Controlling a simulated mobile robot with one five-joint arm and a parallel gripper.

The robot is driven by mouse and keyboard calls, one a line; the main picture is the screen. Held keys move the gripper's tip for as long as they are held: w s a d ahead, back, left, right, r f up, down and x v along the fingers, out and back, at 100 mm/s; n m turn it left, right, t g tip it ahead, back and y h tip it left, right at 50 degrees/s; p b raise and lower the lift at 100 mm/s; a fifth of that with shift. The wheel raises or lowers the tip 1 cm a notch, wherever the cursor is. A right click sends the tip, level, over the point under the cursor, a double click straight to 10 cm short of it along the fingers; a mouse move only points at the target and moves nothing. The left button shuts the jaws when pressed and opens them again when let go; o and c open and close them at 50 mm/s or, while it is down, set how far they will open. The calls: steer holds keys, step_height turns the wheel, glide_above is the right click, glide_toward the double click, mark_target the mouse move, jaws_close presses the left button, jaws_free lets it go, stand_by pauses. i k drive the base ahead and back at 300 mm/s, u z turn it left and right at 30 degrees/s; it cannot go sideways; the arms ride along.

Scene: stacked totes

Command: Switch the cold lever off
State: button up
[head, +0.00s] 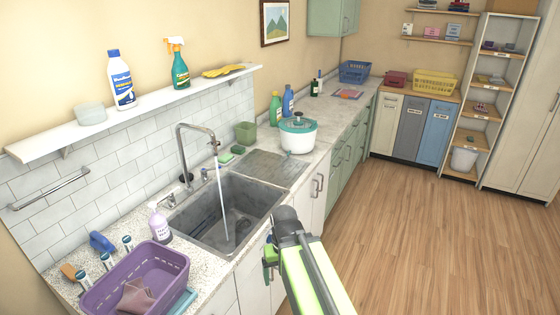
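The grey sink (232,232) is set in the speckled counter. A tall metal tap (197,127) arches over it, and a stream of water (221,205) runs from its spout into the basin. Small metal levers stand at the back rim of the sink, one at the left (168,198) and one at the right (205,174). I cannot tell which is cold. My gripper (269,262) is at the end of my arm, low in front of the sink's right front edge, apart from the levers. Its fingers are not clear enough to tell open from shut.
A soap bottle (158,222) stands at the sink's left corner, near the left lever. A purple basket (140,283) with a cloth is at the front left. A shelf (130,115) juts out above the counter. The wooden floor (420,245) at the right is clear.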

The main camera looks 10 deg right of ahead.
mark_target(204, 170)
steer(key=z, duration=1)
steer(key=k, duration=0.75)
steer(key=u, duration=1.1)
steer(key=i, duration=1)
steer(key=z, duration=2.3)
steer(key=i, duration=0.55)
steer(key=u, duration=0.25)
